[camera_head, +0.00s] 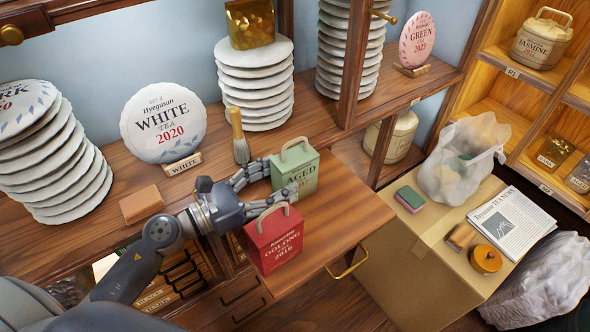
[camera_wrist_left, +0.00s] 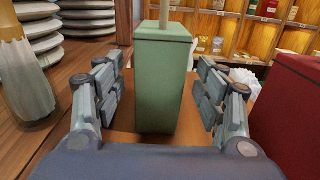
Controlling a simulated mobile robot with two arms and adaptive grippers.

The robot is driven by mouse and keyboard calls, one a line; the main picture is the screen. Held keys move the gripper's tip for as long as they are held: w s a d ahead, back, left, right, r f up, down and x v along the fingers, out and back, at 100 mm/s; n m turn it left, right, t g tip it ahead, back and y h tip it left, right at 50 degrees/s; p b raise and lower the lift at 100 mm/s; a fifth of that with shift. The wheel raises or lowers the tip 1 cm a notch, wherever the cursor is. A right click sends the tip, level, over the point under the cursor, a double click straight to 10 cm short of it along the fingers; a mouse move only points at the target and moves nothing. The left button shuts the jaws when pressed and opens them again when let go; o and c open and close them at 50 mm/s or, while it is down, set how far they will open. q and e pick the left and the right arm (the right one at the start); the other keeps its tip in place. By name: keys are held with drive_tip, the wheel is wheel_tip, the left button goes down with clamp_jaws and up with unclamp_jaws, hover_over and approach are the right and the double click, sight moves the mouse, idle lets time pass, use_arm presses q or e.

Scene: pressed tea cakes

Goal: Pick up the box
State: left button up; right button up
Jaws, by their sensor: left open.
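A green box (camera_head: 296,168) labelled AGED, with a handle on top, stands upright on the wooden counter. In the left wrist view the green box (camera_wrist_left: 163,80) is in the middle, between the fingers. My left gripper (camera_head: 281,177) is open, with one finger on each side of the green box and a visible gap to each finger. My right gripper is out of view.
A brush (camera_head: 239,140) stands upright just behind my gripper. A white tea cake (camera_head: 163,122), stacks of wrapped cakes (camera_head: 255,85) and a brown block (camera_head: 142,204) are on the counter (camera_head: 340,215). A cardboard box (camera_head: 420,255) with a plastic bag (camera_head: 462,160) stands at right.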

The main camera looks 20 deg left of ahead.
sight(296, 173)
use_arm(q)
drive_tip(key=shift+w+d, duration=0.15)
drive_tip(key=shift+w, duration=0.1)
drive_tip(key=x, duration=0.1)
drive_tip(key=p+x, duration=0.1)
drive_tip(key=x, duration=0.1)
drive_tip(key=p+x, duration=0.1)
drive_tip(key=shift+w+d+f, duration=0.2)
drive_tip(key=shift+w+f, duration=0.1)
drive_tip(key=shift+c, duration=0.8)
drive_tip(key=c, duration=1)
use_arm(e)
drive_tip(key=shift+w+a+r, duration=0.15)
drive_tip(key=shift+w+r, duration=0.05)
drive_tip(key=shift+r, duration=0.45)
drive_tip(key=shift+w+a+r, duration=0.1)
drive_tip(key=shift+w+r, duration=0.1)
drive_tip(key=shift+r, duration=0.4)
